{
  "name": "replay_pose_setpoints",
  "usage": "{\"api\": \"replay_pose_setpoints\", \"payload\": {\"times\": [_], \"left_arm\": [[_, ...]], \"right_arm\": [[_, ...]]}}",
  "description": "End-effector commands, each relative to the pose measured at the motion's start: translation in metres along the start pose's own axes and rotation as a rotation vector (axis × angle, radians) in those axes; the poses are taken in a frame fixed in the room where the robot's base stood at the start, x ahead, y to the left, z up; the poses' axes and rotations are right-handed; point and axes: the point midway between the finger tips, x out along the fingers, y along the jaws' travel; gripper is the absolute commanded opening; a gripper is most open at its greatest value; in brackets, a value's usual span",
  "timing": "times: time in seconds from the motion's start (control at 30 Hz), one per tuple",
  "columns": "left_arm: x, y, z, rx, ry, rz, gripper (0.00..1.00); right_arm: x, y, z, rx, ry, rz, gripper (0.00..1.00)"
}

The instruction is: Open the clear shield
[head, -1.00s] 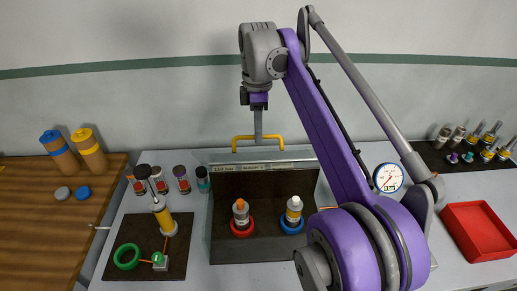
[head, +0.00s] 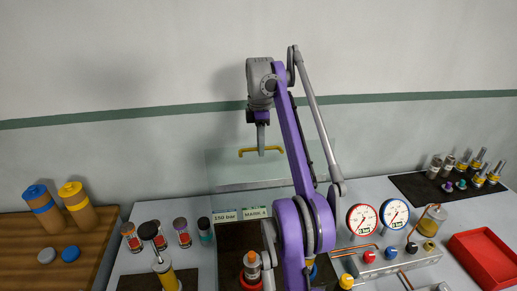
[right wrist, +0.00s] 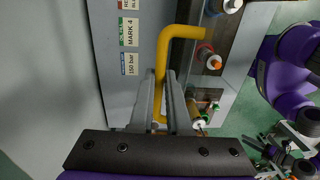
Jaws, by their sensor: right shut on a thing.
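The clear shield (head: 222,172) is a see-through panel, tilted up above the dark bay (head: 229,240) with its label strip. Its yellow handle (head: 247,153) runs along the upper edge. My right gripper (head: 262,153) is shut on the handle from above. The right wrist view shows the yellow handle (right wrist: 165,55) between the fingers (right wrist: 163,100). In the bay, an orange-capped bottle (head: 252,265) sits in a red ring (head: 250,283). My right arm hides the right part of the bay. My left gripper is not in view.
Two gauges (head: 362,219) stand on a valve block (head: 385,262) to the right, near a red tray (head: 485,258). Blue- and yellow-banded cylinders (head: 76,203) stand on the wooden table.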

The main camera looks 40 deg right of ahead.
Motion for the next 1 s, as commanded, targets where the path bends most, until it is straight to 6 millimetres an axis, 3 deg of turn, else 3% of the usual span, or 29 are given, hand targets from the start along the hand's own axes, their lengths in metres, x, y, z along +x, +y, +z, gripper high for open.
{"api": "replay_pose_setpoints", "payload": {"times": [0.2,0.7,0.73,0.83,1.0], "left_arm": [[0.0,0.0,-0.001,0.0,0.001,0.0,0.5],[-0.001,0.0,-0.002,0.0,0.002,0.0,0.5],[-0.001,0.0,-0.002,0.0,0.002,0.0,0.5],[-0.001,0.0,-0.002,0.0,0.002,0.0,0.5],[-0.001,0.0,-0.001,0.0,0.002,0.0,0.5]], "right_arm": [[0.003,0.014,0.0,-0.001,0.003,0.019,0.0],[0.003,0.017,0.001,0.0,0.002,0.02,0.0],[0.003,0.017,0.001,0.0,0.002,0.02,0.23],[0.003,0.017,0.001,0.0,0.002,0.019,0.41],[0.004,0.016,0.001,0.0,0.002,0.018,0.45]]}}
